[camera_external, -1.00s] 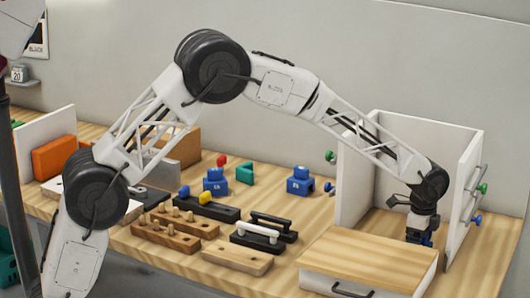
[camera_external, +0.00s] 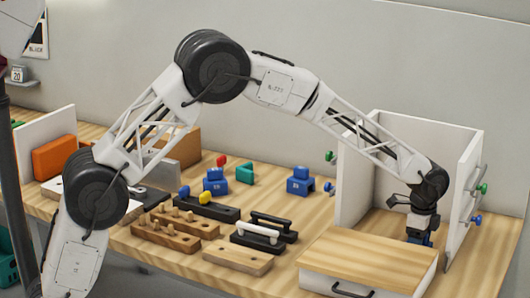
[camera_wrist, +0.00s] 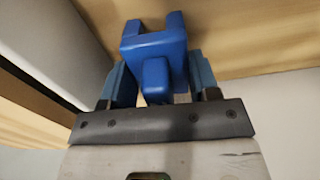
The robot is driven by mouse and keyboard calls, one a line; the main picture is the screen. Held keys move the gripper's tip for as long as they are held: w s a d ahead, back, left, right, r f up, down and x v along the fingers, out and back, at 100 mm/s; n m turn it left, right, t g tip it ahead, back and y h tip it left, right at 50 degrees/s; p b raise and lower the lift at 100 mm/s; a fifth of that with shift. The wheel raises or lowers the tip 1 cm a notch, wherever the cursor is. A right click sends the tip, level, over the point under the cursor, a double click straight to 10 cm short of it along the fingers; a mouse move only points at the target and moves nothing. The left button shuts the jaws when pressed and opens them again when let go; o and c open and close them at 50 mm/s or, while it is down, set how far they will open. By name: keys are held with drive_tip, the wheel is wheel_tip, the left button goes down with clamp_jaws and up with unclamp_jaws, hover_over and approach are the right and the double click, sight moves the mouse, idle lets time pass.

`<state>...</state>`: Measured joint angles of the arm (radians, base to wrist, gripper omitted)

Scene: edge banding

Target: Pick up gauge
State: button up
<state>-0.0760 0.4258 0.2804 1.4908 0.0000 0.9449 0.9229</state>
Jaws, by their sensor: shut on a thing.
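A blue forked block, apparently the gauge (camera_wrist: 155,45), fills the middle of the wrist view, with two prongs at its far end and a rounded stub toward me. My gripper (camera_wrist: 160,82) has one blue-grey finger on each side of the stub and is shut on it. In the external view my gripper (camera_external: 419,236) points down inside the white-walled bay at the right. The blue at its tip is small there, and I cannot separate block from fingers or tell whether it touches the wood below.
White panels (camera_external: 357,187) and (camera_external: 466,190) flank my gripper. A wood-topped drawer box (camera_external: 367,257) stands in front. Two blue blocks (camera_external: 215,184) and (camera_external: 300,184), a green piece (camera_external: 245,174), peg boards (camera_external: 165,235) and handle blocks (camera_external: 258,240) lie further left.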

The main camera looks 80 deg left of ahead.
drive_tip(key=shift+r, duration=5)
drive_tip(key=shift+r, duration=0.5)
wheel_tip(320, 180, up, 25)
drive_tip(key=s+a+r, duration=0.2)
drive_tip(key=s+a, duration=1.9)
drive_tip(key=a, duration=0.3)
drive_tip(key=s+a+f, duration=0.1)
drive_tip(key=s+a, duration=0.4)
drive_tip(key=s, duration=0.7)
drive_tip(key=s+a+f, duration=0.1)
drive_tip(key=s+a, duration=0.4)
drive_tip(key=s, duration=0.7)
wheel_tip(320, 180, down, 31)
drive_tip(key=shift+d+n, duration=0.15)
drive_tip(key=shift+n, duration=0.25)
